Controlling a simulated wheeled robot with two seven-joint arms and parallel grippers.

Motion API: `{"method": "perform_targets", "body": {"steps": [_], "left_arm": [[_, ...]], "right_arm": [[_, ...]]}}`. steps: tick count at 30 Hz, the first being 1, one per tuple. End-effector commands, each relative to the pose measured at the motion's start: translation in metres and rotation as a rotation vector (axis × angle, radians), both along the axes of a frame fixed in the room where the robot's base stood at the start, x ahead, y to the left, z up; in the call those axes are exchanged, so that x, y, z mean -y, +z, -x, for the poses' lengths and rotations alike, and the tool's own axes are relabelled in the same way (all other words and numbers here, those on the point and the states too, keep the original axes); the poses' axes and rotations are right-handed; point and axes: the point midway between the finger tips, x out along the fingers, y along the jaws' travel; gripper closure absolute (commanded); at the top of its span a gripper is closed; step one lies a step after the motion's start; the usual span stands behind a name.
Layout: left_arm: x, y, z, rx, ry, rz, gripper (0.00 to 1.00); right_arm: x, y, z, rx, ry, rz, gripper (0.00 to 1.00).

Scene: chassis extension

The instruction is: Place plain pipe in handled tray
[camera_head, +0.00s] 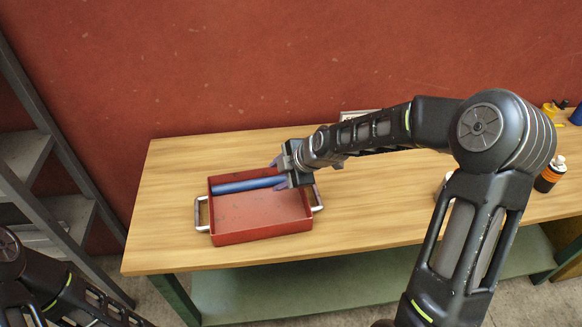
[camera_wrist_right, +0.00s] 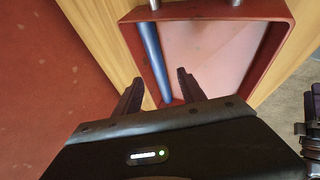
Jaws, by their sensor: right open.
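A plain blue pipe (camera_head: 248,184) lies in the red handled tray (camera_head: 262,238), along the tray's back wall. The tray has metal handles on its left and right sides and sits on the wooden table. In the right wrist view the pipe (camera_wrist_right: 152,58) lies along one inner wall of the tray (camera_wrist_right: 284,45). My right gripper (camera_head: 279,173) is at the tray's back right corner, near the pipe's right end. Its fingers (camera_wrist_right: 158,83) are apart, with the pipe seen between them. My left arm shows at the lower left, but its gripper is out of view.
The wooden table (camera_head: 370,215) is clear in front of my right arm. A dark bottle with an orange band (camera_head: 549,175) and a yellow item (camera_head: 550,108) stand at the right end. A grey metal shelf (camera_head: 40,190) stands left of the table. A red wall rises behind.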

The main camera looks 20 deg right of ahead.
Motion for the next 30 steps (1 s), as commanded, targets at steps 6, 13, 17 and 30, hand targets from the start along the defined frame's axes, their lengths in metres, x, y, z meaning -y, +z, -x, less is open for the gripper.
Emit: {"method": "perform_targets", "body": {"steps": [6,13,17,30], "left_arm": [[0.001,-0.007,-0.001,0.003,-0.001,0.003,0.49],[0.001,-0.007,-0.001,0.004,-0.001,0.002,0.49],[0.001,-0.007,-0.001,0.004,-0.001,0.002,0.49],[0.001,-0.007,-0.001,0.004,-0.001,0.002,0.49]], "right_arm": [[0.016,0.037,0.025,0.002,-0.005,0.004,0.52],[0.022,0.058,0.038,0.001,-0.001,0.002,0.52],[0.022,0.059,0.039,-0.002,0.001,0.001,0.52],[0.022,0.059,0.039,-0.001,0.001,0.001,0.52]]}}
